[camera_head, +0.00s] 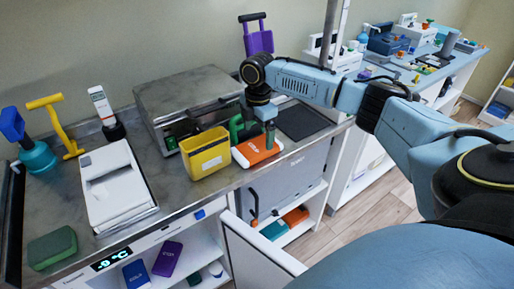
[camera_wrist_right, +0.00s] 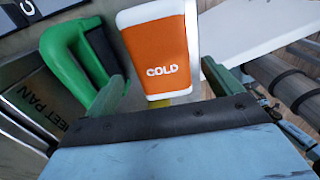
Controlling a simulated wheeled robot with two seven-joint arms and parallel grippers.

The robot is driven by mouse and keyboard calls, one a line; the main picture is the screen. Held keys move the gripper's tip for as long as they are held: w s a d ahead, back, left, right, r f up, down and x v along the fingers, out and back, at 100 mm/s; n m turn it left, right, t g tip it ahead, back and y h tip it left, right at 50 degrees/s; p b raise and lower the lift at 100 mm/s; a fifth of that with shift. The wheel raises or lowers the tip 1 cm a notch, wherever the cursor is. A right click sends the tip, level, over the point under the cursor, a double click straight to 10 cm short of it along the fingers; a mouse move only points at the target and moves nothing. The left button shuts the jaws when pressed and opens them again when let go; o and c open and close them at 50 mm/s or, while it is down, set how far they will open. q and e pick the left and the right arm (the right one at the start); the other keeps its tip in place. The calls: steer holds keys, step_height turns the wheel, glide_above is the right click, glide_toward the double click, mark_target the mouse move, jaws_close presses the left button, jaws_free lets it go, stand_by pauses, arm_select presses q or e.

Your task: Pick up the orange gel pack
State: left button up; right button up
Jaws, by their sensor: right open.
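The orange gel pack (camera_head: 258,150) has white ends and lies on the counter near its front edge, right of the yellow box. My right gripper (camera_head: 258,130) is above the pack in the head view. In the wrist view its two green fingers (camera_wrist_right: 163,72) are open, one on each side of the pack's near end. I cannot tell whether they touch it. My left gripper is not in view.
A green-handled object (camera_wrist_right: 70,55) stands close beside the left finger. A yellow box (camera_head: 206,153) is left of the pack, and a metal unit (camera_head: 185,97) is behind. A white device (camera_head: 116,187) lies further left. An open cabinet door (camera_head: 257,250) is below.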

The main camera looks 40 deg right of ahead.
mark_target(257, 146)
steer(key=f, duration=0.4)
steer(key=shift+a+f+b, duration=0.1)
steer(key=shift+a+b, duration=0.1)
steer(key=shift+b, duration=0.15)
steer(key=shift+f, duration=0.35)
steer(key=shift+c, duration=1)
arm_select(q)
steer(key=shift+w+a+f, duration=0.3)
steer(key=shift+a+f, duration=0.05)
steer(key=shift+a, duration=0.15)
arm_select(e)
steer(key=shift+r, duration=0.15)
steer(key=c, duration=0.9)
